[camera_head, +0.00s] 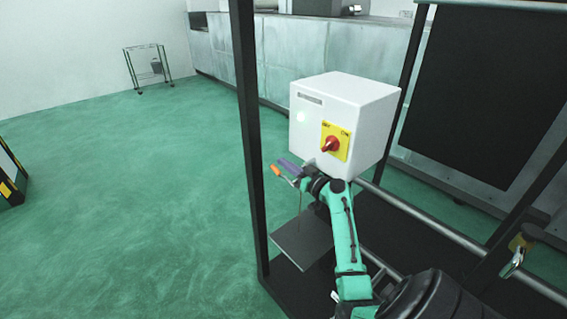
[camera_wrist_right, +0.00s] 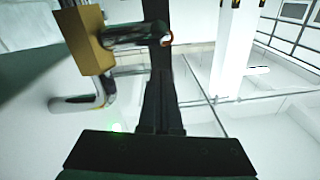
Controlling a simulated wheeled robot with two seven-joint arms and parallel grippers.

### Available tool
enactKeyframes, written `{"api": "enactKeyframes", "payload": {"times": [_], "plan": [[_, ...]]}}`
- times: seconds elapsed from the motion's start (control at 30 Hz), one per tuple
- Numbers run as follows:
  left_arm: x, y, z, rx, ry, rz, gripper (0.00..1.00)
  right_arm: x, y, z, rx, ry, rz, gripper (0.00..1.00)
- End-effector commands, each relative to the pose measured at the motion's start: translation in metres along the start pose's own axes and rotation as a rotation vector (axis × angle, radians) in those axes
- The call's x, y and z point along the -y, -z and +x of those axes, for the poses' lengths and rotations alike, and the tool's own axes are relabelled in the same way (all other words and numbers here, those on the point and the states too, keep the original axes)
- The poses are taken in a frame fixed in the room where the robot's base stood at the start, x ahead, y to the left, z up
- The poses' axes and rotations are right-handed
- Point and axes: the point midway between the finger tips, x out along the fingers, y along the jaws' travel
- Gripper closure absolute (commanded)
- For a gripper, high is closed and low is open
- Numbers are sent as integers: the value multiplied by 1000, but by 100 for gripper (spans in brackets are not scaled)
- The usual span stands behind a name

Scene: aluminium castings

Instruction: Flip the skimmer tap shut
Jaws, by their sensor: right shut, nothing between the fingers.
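In the right wrist view a brass tap block (camera_wrist_right: 88,40) fills the upper left, close to the camera. A dark lever (camera_wrist_right: 135,36) with a red-orange ring at its end reaches right from it, and a bent silver pipe (camera_wrist_right: 85,103) sits below. My right gripper (camera_head: 283,169) is shut and empty at the lower left corner of the white box in the head view. The dark gripper part (camera_wrist_right: 162,105) also shows in the wrist view; its tip passes behind or beside the lever, and contact cannot be told. My left gripper is not in view.
The white box (camera_head: 345,105) carries a red knob (camera_head: 330,144) on a yellow plate. A black post (camera_head: 250,130) stands just left of it. A grey plate (camera_head: 300,242) lies below. A brass fitting (camera_head: 518,243) sits at right by the rails.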

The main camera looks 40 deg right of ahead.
Motion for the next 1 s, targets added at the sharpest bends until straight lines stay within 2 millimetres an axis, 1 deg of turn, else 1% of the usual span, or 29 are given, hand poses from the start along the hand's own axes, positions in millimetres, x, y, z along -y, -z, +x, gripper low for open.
{"api": "enactKeyframes", "payload": {"times": [0.03, 0.1, 0.2, 0.47, 0.53, 0.57, 0.63, 0.73, 0.83, 0.87, 0.9, 0.93, 1.0], "plan": [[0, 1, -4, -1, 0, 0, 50, 0, -6, 2, 0, -1, 5, 100], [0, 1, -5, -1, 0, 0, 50, 0, -14, 4, -1, -1, 2, 100], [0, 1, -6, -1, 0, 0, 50, 0, -20, 5, -2, 0, 1, 100], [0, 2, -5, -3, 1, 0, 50, 0, -23, 5, -1, 0, 0, 100], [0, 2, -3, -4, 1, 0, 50, 0, -24, 5, -2, 0, 0, 100], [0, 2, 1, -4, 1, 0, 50, -1, -26, 5, -2, 0, -1, 100], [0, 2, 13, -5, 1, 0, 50, -2, -32, 6, -2, 0, -3, 100], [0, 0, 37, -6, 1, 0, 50, -3, -39, 8, -2, 1, -6, 100], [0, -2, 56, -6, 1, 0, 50, -4, -42, 12, 4, 1, -6, 100], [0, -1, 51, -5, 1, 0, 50, -3, -38, 13, 23, -1, -6, 100], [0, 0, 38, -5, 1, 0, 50, -1, -30, 15, 56, -7, -3, 100], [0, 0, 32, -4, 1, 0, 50, -2, -30, 15, 76, -13, -1, 100], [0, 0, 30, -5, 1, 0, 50, -2, -33, 16, 103, -19, 4, 100]]}}
